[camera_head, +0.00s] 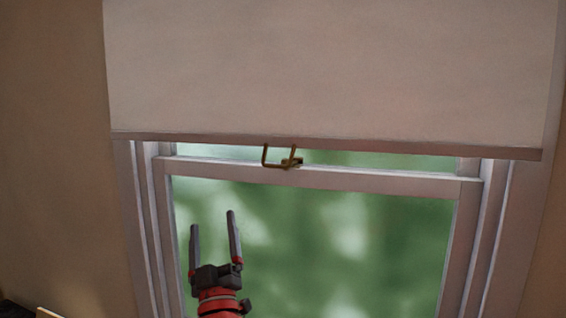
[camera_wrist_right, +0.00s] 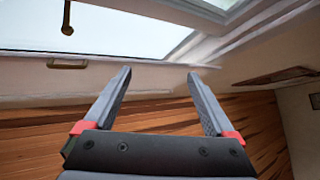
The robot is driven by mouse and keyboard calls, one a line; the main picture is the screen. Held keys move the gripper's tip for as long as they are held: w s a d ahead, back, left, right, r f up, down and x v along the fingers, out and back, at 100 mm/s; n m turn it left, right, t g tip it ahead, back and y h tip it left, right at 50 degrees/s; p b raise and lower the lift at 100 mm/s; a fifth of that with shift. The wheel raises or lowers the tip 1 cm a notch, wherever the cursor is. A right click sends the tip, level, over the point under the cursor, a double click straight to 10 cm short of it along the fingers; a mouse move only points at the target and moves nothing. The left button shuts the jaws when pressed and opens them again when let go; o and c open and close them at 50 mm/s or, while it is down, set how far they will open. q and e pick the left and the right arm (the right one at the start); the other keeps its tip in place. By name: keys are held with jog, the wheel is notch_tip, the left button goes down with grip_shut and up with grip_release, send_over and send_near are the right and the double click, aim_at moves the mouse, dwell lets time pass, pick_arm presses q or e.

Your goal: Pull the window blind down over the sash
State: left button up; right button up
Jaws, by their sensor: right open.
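The pale window blind (camera_head: 330,70) covers the upper part of the window in the head view, with its bottom bar (camera_head: 420,147) just above the sash's top rail (camera_head: 380,181). A brass U-shaped pull (camera_head: 281,164) hangs at the middle of the bottom bar, overlapping the rail in the picture. My right gripper (camera_head: 212,219) is open and empty, below and left of the pull and apart from it, fingers pointing up. The right wrist view also shows the open fingers (camera_wrist_right: 159,73). My left gripper is out of view.
The white window frame (camera_head: 491,225) stands on both sides of the glass, with beige wall (camera_head: 55,150) at left. In the right wrist view a small brass fitting (camera_wrist_right: 67,63) sits on a pale rail, and wood planks (camera_wrist_right: 40,150) lie beyond the gripper.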

notch_tip(320, 180, up, 10)
jog(key=s+d+m+g+h, duration=0.1)
jog(key=s+d+m+h, duration=0.2)
jog(key=m+h, duration=0.45)
jog(key=m+g+h+p, duration=0.2)
jog(key=m+g+h, duration=0.2)
jog(key=m+g, duration=0.15)
send_near(277, 167)
jog(key=shift+n+g, duration=0.3)
jog(key=shift+g, duration=0.15)
jog(key=p+x, duration=0.2)
jog(key=x, duration=0.2)
jog(key=p+x, duration=0.3)
jog(key=x, duration=0.2)
jog(key=p+x, duration=0.2)
jog(key=x, duration=0.2)
jog(key=shift+w+r, duration=0.25)
jog(key=shift+r, duration=0.15)
jog(key=shift+a, duration=0.1)
grip_shut()
